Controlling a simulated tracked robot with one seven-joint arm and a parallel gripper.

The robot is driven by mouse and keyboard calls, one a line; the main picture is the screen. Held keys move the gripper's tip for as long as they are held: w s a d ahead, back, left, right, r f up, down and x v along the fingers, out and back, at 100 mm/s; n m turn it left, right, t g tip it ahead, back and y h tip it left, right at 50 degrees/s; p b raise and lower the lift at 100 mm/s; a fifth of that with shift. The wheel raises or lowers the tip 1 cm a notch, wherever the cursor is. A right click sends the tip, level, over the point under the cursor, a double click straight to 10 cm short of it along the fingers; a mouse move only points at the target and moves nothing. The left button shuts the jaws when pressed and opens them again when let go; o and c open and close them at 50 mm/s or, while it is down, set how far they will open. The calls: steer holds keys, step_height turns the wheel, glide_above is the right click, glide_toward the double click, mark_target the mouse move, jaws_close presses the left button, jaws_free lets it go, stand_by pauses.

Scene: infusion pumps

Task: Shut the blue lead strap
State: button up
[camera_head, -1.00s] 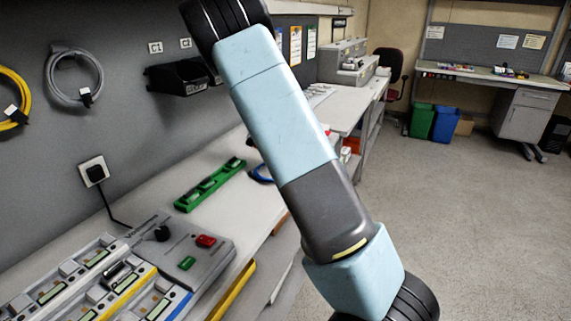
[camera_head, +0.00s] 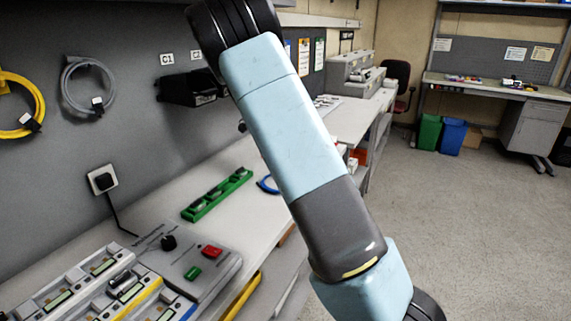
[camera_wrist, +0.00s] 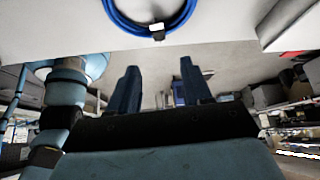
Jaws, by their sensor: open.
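The blue lead (camera_wrist: 118,12) shows as a coil at the top of the wrist view, cut off by the frame edge. Its strap, a small dark piece with a white tag (camera_wrist: 157,28), sits on the lower part of the coil; I cannot tell whether it is open or shut. In the head view only a bit of the blue lead (camera_head: 265,185) shows on the bench, the rest hidden behind my arm. My gripper (camera_wrist: 161,78) is open and empty, its two dark fingers wide apart. The fingers appear clear of the coil. The head view does not show my gripper.
A green rack (camera_head: 217,196) lies on the bench (camera_head: 232,228) left of the blue lead. A grey control box (camera_head: 190,258) with red and green buttons stands nearer. Grey (camera_head: 69,100) and yellow (camera_head: 36,117) leads hang on the wall. Open floor (camera_head: 455,230) is at right.

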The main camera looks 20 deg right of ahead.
steer(key=shift+v, duration=1.95)
steer(key=s+d+r+n+t+y, duration=0.25)
steer(key=s+r+n, duration=0.35)
steer(key=s, duration=0.4)
steer(key=s+d+r+n+t+y, duration=0.1)
steer(key=s+r+n+t+y, duration=0.15)
steer(key=s+r+n, duration=0.55)
steer(key=s+a+f+n+t, duration=0.1)
steer(key=s+n, duration=0.4)
steer(key=s, duration=0.5)
steer(key=s+a+f+n+t, duration=0.2)
steer(key=s+n, duration=0.4)
steer(key=s, duration=0.5)
steer(key=shift+a+f+n+t, duration=0.2)
steer(key=shift+n+t, duration=0.1)
steer(key=shift+t, duration=0.5)
